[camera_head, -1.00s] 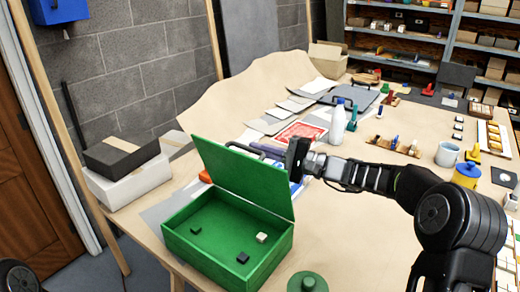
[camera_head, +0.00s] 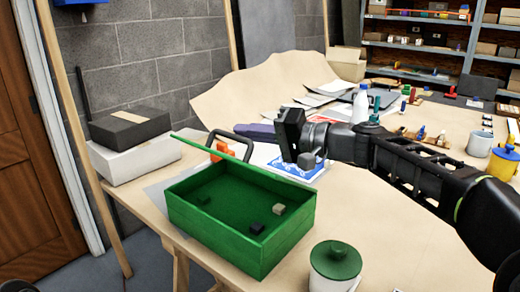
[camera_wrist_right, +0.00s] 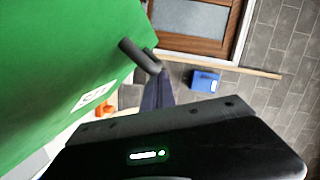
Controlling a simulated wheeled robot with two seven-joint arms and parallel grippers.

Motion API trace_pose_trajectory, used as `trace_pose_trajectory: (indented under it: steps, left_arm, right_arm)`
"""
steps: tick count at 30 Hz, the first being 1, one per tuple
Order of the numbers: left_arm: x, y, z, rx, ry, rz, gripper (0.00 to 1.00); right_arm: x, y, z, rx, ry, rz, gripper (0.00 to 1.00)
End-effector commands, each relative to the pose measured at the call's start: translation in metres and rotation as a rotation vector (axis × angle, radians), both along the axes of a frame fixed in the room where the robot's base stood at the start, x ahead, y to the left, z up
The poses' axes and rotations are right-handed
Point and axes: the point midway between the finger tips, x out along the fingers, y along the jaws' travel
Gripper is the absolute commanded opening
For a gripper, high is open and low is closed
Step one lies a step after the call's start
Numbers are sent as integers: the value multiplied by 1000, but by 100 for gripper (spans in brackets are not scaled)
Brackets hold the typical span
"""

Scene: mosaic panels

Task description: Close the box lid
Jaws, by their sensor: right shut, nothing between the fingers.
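The green box (camera_head: 240,246) stands open-topped on the table, with a dark cube (camera_head: 257,228), a pale cube (camera_head: 279,208) and a small green block (camera_head: 203,198) inside. Its lid (camera_head: 188,143) shows nearly edge-on as a thin green strip along the back rim and seems tilted part-way forward. In the right wrist view the lid (camera_wrist_right: 60,60) is a large green surface at upper left. My right gripper (camera_head: 308,159) is shut and empty, behind the box's right back corner. Its fingertips (camera_wrist_right: 140,55) are close to the lid; I cannot tell whether they touch.
A green-lidded pot (camera_head: 335,265) stands close at the box's front right. Stacked boxes (camera_head: 130,150) stand at the left. The tabletop front right is mostly clear.

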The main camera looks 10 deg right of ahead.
Motion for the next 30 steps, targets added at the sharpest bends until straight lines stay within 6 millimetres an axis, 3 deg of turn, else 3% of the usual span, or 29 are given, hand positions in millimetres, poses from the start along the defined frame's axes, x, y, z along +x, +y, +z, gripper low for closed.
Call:
trace_pose_trajectory:
  steps: [1,3,15,21,30]
  left_arm:
    - [0,0,-28,0,0,0,42]
    - [0,0,-46,0,0,0,42]
    - [0,0,-128,0,2,6,42]
    - [6,6,-149,8,-7,19,42]
    - [10,9,-158,14,-14,29,42]
  right_arm:
    - [-6,7,-18,-35,-34,3,0]
    - [-12,15,-25,-86,-77,3,0]
    - [-38,46,-70,-355,-298,1,0]
    - [-43,52,-84,-441,-368,0,0]
    - [-46,56,-91,-491,-406,2,0]
